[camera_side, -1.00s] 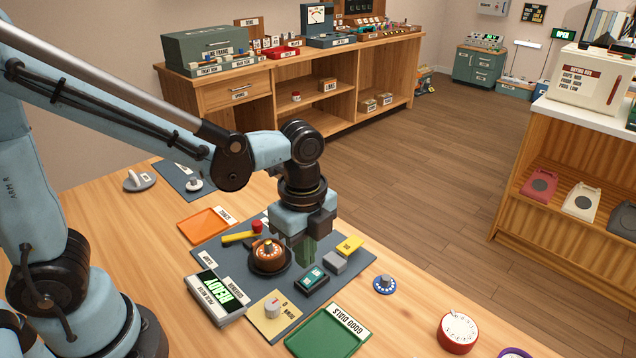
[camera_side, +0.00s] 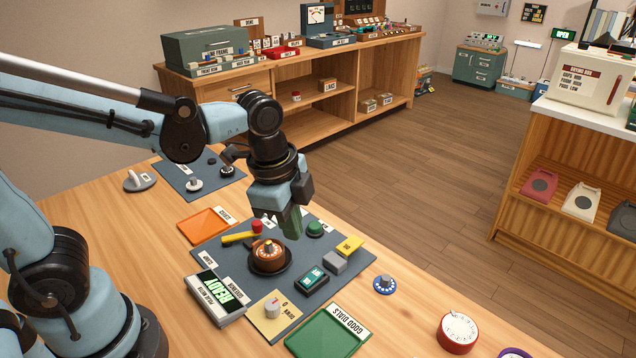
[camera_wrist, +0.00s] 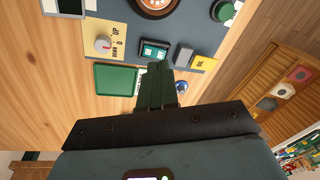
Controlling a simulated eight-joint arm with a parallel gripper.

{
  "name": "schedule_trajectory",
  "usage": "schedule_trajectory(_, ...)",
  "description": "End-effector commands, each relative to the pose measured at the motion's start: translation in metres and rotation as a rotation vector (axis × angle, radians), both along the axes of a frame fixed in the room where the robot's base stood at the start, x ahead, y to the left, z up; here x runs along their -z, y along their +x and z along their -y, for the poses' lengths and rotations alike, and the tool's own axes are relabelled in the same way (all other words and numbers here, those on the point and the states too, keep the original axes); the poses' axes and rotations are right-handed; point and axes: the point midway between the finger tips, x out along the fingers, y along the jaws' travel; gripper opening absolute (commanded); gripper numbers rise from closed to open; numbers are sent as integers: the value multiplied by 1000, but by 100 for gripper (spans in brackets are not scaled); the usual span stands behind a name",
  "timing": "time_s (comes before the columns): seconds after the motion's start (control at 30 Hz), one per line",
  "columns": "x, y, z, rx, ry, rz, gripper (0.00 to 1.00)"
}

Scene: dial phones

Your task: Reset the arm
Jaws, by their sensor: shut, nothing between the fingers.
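My gripper (camera_side: 292,222) is shut and empty, with its green fingers together. In the side view it hangs above the back part of the dark grey mat (camera_side: 215,252), apart from the things on it. In the wrist view my gripper (camera_wrist: 157,75) points over the work area. The brown dial (camera_side: 268,258) sits in a dark round holder on the mat, left of and below my fingers. A green button (camera_side: 315,228) stands on the mat just right of the fingertips. My arm is raised and bent over the table.
Around the mat are the READY meter (camera_side: 217,296), a green GOOD DIALS tray (camera_side: 322,335), an orange tray (camera_side: 205,224), a loose blue dial (camera_side: 385,284) and a red timer (camera_side: 457,332). A second mat (camera_side: 218,180) lies behind. The left table area is bare.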

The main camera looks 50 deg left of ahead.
Motion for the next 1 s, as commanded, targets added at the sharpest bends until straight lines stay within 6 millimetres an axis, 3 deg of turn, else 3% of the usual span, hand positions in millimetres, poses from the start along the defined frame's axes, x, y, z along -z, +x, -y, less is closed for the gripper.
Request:
schedule_trajectory(0.2,-15,-9,-35,-524,-153,190,0)
schedule_trajectory(0.43,-23,-14,-60,-928,-333,335,0)
schedule_trajectory(0.6,-25,-16,-67,-1049,-400,377,0)
schedule_trajectory(1.0,-26,-15,-67,-1061,-408,381,0)
